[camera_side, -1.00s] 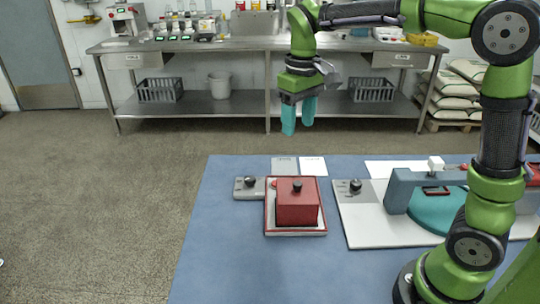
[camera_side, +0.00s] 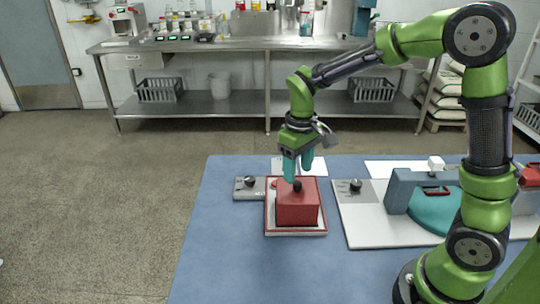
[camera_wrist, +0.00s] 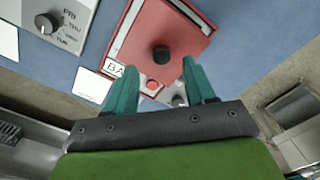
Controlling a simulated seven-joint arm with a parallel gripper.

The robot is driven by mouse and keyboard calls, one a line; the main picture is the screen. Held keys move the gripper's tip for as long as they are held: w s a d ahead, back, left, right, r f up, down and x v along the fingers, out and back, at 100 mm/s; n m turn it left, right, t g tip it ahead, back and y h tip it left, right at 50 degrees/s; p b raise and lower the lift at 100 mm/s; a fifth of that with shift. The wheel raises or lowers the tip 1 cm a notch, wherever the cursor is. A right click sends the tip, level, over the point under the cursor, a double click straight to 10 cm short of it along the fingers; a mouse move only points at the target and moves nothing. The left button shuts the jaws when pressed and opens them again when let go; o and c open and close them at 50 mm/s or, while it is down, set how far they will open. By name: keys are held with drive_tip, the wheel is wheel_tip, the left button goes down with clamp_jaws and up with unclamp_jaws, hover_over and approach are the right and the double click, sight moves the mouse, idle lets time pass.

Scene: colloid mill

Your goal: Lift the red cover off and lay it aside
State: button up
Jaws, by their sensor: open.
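The red cover (camera_side: 297,207) is a box with a black knob (camera_side: 297,186) on top. It sits on a red-edged light base plate (camera_side: 270,230) on the blue table. In the wrist view the red cover (camera_wrist: 165,30) shows from above with its dark knob (camera_wrist: 161,54) ahead of the fingertips. My gripper (camera_side: 299,172) has teal fingers and is just above the knob in the side view. In the wrist view my gripper (camera_wrist: 160,78) is open, and nothing is between the fingers. Whether a finger touches the knob cannot be told.
A small grey control box with a dial (camera_side: 250,187) stands left of the cover. To the right is a white panel (camera_side: 375,230) with a teal disc (camera_side: 437,212) under a blue-grey bridge (camera_side: 400,190). The table's front left (camera_side: 220,260) is clear.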

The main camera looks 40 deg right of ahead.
sight(298, 183)
drive_tip(key=shift+s+a+f, duration=0.1)
drive_tip(key=shift+f, duration=0.9)
drive_tip(key=shift+s+a+f, duration=0.1)
drive_tip(key=shift+f, duration=0.85)
clamp_jaws()
